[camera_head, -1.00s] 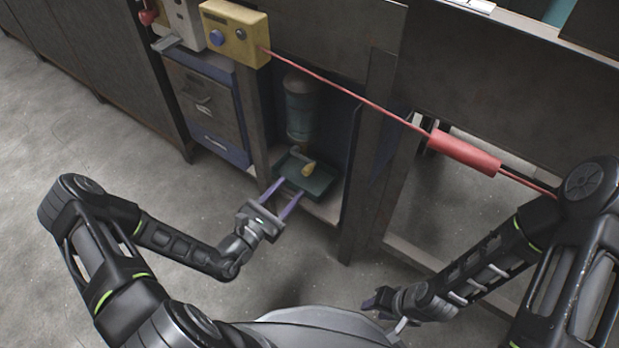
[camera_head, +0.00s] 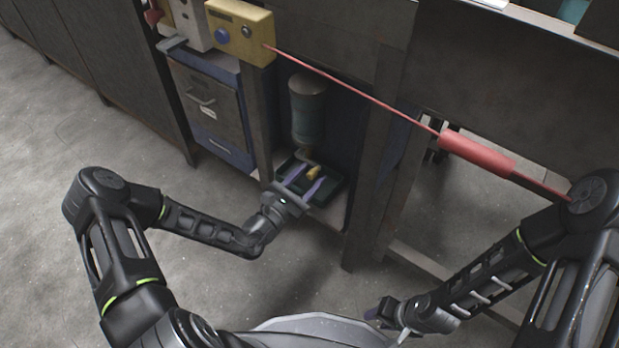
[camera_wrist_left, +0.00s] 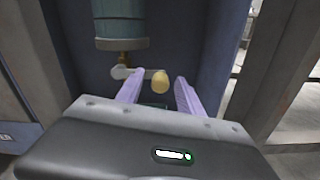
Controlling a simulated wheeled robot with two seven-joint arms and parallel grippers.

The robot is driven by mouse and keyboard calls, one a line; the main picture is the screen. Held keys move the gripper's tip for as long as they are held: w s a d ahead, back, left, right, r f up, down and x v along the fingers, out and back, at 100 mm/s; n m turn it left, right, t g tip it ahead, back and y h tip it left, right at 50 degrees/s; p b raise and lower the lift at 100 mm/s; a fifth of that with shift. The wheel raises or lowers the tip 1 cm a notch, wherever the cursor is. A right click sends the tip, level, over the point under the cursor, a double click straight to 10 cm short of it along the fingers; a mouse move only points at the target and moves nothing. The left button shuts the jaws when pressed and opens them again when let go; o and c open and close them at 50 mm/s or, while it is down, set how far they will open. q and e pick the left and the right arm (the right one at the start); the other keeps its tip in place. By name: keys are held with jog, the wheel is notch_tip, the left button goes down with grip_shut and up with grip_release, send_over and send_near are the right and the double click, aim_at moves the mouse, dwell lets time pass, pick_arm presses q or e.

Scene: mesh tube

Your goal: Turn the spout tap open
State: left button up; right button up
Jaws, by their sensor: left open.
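The tap sits under a teal cylindrical tank (camera_head: 307,110) inside the open cabinet bay. The tank's lower part also shows in the left wrist view (camera_wrist_left: 119,28). Below it, a brass spout (camera_wrist_left: 123,59) carries a pale lever (camera_wrist_left: 124,72) with a yellow knob (camera_wrist_left: 159,82) at its right end. The knob also shows in the head view (camera_head: 313,172). My left gripper (camera_head: 306,177) is open, its purple fingers on either side of the knob; contact cannot be told. My right gripper (camera_head: 378,312) hangs low near my base, its jaw opening unclear.
A dark green tray (camera_head: 332,194) lies under the tap. A post stands right of the bay. A drawer unit (camera_head: 210,105) is left of the bay.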

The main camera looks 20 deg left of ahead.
pick_arm(q)
grip_shut()
dwell(0.4)
dwell(1.0)
